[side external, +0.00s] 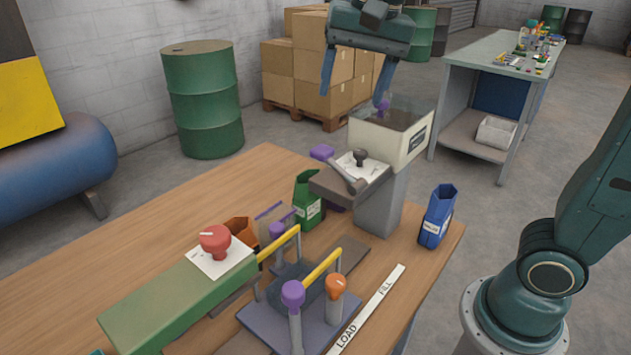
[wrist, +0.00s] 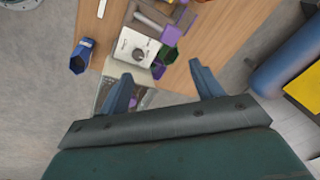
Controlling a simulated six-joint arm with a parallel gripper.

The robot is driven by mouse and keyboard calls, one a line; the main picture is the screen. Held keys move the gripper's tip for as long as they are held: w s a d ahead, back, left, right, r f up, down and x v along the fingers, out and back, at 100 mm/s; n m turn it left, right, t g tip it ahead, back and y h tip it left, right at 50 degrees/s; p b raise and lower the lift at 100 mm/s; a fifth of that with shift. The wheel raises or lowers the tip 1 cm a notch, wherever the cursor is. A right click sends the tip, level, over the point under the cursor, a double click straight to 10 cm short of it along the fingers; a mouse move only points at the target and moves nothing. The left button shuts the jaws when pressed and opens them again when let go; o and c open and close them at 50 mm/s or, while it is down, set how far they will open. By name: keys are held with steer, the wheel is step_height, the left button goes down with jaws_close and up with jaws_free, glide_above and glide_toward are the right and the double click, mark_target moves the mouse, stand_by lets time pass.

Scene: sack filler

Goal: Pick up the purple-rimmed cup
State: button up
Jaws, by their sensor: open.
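I cannot clearly make out a purple-rimmed cup. A small purple-topped thing (side external: 382,104) shows at the open top of the cream hopper (side external: 402,150), right by one fingertip; its shape is too small to tell. A see-through piece with a purple edge (side external: 268,211) stands on the table behind the yellow-barred fixture, partly hidden. My gripper (side external: 355,94) is open and empty, above and beside the hopper, fingers pointing down. In the wrist view my gripper (wrist: 160,72) spreads over the hopper and the table edge.
A green pouch (side external: 308,200) and a blue pouch (side external: 437,216) flank the hopper stand. A lever (side external: 347,178) sticks out from it. The green press (side external: 180,300) and yellow-barred fixture (side external: 325,265) fill the near table. Boxes (side external: 290,70) and a green drum (side external: 203,100) stand behind.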

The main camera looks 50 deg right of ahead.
steer(key=w+a+f+m+g, duration=0.2)
steer(key=w+a+f+m, duration=0.15)
steer(key=w+m, duration=0.45)
glide_above(276, 209)
steer(key=s+a, duration=0.1)
steer(key=s, duration=0.1)
step_height(276, 209, down, 10)
steer(key=shift+a+g, duration=0.2)
steer(key=shift+g, duration=0.1)
steer(key=shift+w, duration=0.1)
step_height(276, 209, down, 9)
steer(key=shift+r, duration=0.2)
steer(key=shift+f, duration=0.1)
steer(key=shift+a+f, duration=0.15)
steer(key=shift+f, duration=2.3)
steer(key=shift+c, duration=0.4)
